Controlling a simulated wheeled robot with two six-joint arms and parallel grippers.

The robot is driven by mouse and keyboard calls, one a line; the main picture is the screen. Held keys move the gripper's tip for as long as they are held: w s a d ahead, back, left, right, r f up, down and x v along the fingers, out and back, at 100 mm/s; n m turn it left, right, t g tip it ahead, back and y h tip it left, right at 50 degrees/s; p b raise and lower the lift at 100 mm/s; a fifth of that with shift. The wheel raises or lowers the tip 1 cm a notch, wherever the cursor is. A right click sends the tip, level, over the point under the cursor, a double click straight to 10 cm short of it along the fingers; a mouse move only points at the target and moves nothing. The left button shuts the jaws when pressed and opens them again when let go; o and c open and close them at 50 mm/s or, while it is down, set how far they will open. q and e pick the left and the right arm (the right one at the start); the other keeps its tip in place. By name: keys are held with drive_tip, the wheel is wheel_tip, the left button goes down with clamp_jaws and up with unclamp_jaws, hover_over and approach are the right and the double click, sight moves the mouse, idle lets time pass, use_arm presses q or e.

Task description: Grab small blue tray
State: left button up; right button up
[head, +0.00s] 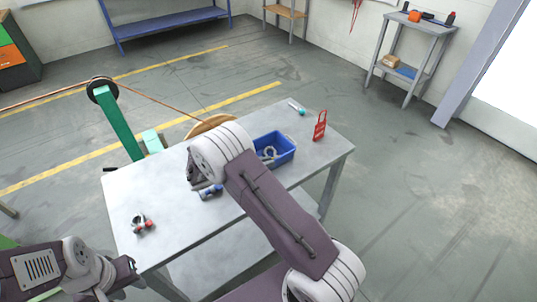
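The small blue tray (287,158) sits on the grey table near its far right side, with a pale curved item inside. My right arm crosses in front of the table, and its wrist hides the tray's left part. My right gripper (196,182) is left of the tray, mostly hidden behind the wrist; its fingers do not show clearly. My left gripper (130,272) is at the lower left, by the table's near left corner, well away from the tray. Its fingers are too unclear to judge.
On the table (165,205) are a red tag holder (320,126), a small teal-and-white item (297,107), a blue cylinder (211,192) and a red-and-grey shackle-like item (142,224). A wooden reel (210,125) and green post (120,125) stand behind the table.

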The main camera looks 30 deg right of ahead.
sight(277, 159)
drive_tip(key=x, duration=0.5)
drive_tip(key=shift+d+p, duration=0.2)
drive_tip(key=shift+p, duration=0.1)
drive_tip(key=shift+a+r, duration=0.1)
clamp_jaws()
idle(1.2)
drive_tip(key=shift+w+r, duration=0.1)
drive_tip(key=shift+r, duration=0.5)
drive_tip(key=r, duration=0.3)
drive_tip(key=shift+s+r, duration=0.15)
drive_tip(key=shift+s, duration=0.25)
drive_tip(key=s+d+r, duration=0.1)
drive_tip(key=s+r, duration=0.5)
drive_tip(key=s, duration=0.5)
drive_tip(key=shift+d+r, duration=0.25)
